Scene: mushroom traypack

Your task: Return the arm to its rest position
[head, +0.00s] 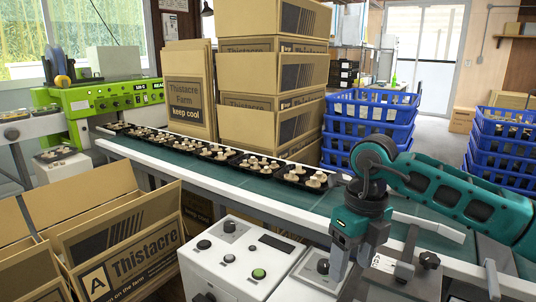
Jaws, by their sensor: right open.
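My right gripper (351,262) hangs fingers-down at the lower right, in front of the conveyor's near edge and beside a white control box (240,262). Its fingers are apart and nothing shows between them. My teal right arm reaches in from the right edge and bends down at the wrist. A row of black trays with pale mushrooms (262,164) lies along the green conveyor belt (295,195), to the left of and beyond the gripper. My left gripper is not in the picture.
Open Thistacre cartons (125,245) stand at the lower left. Tall stacked cartons (270,65) rise behind the belt. Blue crates (365,118) stand behind my right arm, with another blue stack (503,145) at the right. A dark clamp fixture (415,275) is close right of the gripper.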

